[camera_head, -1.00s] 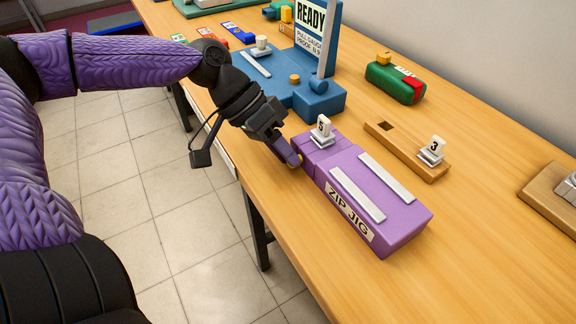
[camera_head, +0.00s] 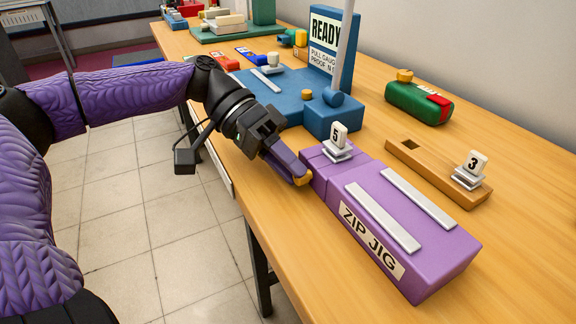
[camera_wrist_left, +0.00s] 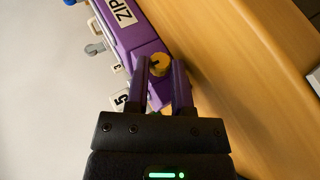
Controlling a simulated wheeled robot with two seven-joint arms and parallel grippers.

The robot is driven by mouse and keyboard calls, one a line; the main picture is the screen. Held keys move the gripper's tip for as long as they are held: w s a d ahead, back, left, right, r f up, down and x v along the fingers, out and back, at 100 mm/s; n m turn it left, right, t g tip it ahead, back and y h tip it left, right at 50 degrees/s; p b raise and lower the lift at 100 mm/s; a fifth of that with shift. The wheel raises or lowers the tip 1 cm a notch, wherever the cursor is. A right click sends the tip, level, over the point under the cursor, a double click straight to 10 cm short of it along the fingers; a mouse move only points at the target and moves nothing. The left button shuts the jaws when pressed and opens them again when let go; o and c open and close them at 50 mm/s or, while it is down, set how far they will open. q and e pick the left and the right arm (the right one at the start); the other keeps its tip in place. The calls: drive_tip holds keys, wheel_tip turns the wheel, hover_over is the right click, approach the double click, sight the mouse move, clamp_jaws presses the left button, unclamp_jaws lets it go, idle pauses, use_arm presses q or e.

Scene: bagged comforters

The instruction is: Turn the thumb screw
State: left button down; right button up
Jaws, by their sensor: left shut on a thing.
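The purple jig (camera_head: 395,225) labelled ZIP JIG lies on the table, with two pale rails on top and a white tag marked 5 (camera_head: 339,136) at its far end. The jig also shows in the left wrist view (camera_wrist_left: 137,40). A yellow thumb screw (camera_wrist_left: 160,63) sticks out from its side, between the two fingers in the wrist view. My left gripper (camera_head: 299,180) is at the jig's far left end, shut on the thumb screw; the fingers hide most of it in the head view. My right gripper is not in view.
A wooden bar (camera_head: 432,170) with a tag marked 3 lies right of the jig. A blue fixture (camera_head: 290,95) with a READY sign stands behind. A green case (camera_head: 418,103) lies near the wall. The wooden table's (camera_head: 540,240) right side is clear.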

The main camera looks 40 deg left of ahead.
use_arm(q)
drive_tip(key=shift+s+f, duration=0.1)
drive_tip(key=shift+f, duration=0.05)
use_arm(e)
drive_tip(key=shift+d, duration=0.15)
use_arm(q)
drive_tip(key=shift+c, duration=2.4)
unclamp_jaws()
drive_tip(key=shift+d, duration=0.1)
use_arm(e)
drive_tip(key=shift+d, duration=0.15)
